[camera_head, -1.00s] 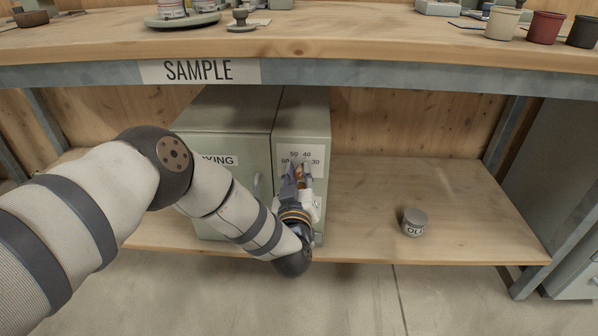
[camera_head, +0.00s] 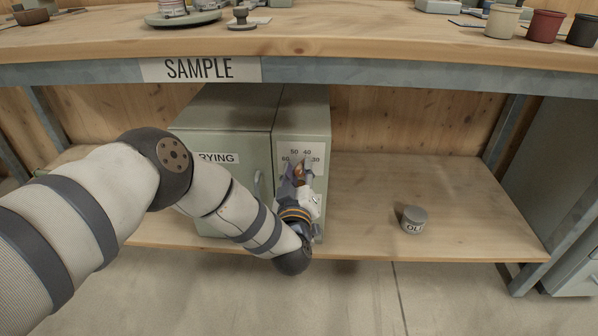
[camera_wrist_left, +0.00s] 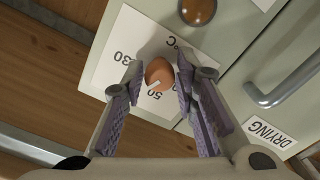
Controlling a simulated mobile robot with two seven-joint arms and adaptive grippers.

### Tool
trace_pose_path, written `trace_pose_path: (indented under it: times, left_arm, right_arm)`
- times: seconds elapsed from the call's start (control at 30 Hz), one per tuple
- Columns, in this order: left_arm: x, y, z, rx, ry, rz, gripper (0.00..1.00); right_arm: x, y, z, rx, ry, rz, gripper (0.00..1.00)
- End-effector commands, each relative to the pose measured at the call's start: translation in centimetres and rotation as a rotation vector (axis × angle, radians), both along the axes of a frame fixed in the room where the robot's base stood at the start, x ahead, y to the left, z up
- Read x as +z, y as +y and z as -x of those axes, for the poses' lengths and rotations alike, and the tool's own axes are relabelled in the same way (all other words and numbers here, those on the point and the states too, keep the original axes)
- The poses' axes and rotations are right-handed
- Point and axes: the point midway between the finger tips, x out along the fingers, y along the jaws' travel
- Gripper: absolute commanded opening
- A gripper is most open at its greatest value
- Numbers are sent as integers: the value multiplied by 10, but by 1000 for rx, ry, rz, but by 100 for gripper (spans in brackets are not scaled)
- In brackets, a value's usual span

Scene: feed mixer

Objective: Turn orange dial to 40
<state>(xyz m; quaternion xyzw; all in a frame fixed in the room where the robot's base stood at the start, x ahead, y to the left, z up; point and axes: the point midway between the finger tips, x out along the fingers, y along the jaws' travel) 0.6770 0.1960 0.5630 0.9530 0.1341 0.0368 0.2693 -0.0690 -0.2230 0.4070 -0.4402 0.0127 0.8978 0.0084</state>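The orange dial (camera_wrist_left: 158,74) sits on a white scale plate (camera_wrist_left: 112,82) on the front of the drying oven (camera_head: 302,124). The dial also shows in the head view (camera_head: 299,171). A short white mark on the dial lies on its side towards the printed 50 in the left wrist view. My left gripper (camera_wrist_left: 160,72) is at the dial, one finger on each side, with narrow gaps showing between fingers and dial. The 40 shows above the gripper in the head view; in the left wrist view it is hidden. My right gripper is not in view.
A round amber knob or lamp (camera_wrist_left: 197,10) sits beside the scale plate. The oven door handle (camera_wrist_left: 285,82) is to the right of my fingers. The workbench top (camera_head: 330,40) overhangs the oven.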

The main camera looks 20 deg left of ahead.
Motion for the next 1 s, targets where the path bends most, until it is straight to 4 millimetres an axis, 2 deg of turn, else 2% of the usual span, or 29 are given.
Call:
trace_pose_path:
  times: [0.37,0.47,0.6,0.73,0.83,1.0]
  left_arm:
    - [0,-2,5,-1,-1,0,41]
    - [0,-7,23,-3,1,-1,41]
    - [-1,-19,62,-3,4,0,41]
    - [0,-27,92,-2,3,0,41]
    - [0,-31,107,-2,1,-1,41]
    - [1,-33,116,-1,-1,0,41]
  right_arm:
    - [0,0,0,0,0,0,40]
    - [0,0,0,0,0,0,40]
    - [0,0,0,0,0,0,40]
    - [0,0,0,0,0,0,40]
    - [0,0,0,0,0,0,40]
    - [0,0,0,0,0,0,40]
